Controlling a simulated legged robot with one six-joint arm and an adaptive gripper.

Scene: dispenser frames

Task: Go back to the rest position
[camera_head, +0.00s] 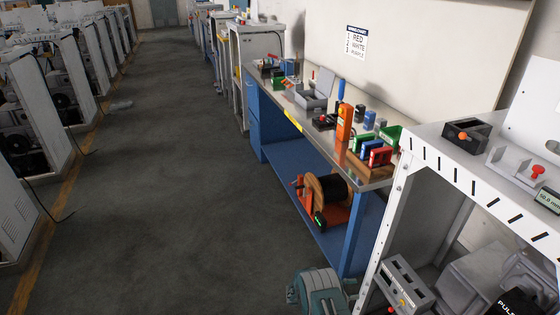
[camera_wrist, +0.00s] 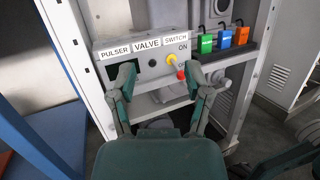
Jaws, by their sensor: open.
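My gripper (camera_wrist: 158,78) shows in the wrist view with its two dark green fingers spread apart and nothing between them. Behind the fingers is a grey control panel (camera_wrist: 112,55) labelled PULSER, VALVE and SWITCH, with a yellow knob (camera_wrist: 172,59) and a red knob (camera_wrist: 181,73) near the word ON. The right finger overlaps the panel's right end in the picture; I cannot tell whether it touches. In the head view, a teal part of my arm shows at the bottom, left of the white dispenser frame (camera_head: 393,205). The panel (camera_head: 405,285) is low inside that frame.
Green (camera_wrist: 205,43), blue (camera_wrist: 224,39) and orange (camera_wrist: 241,36) blocks sit on a black rail right of the panel. A blue workbench (camera_head: 352,240) with a cable reel (camera_head: 326,190) stands beyond the frame.

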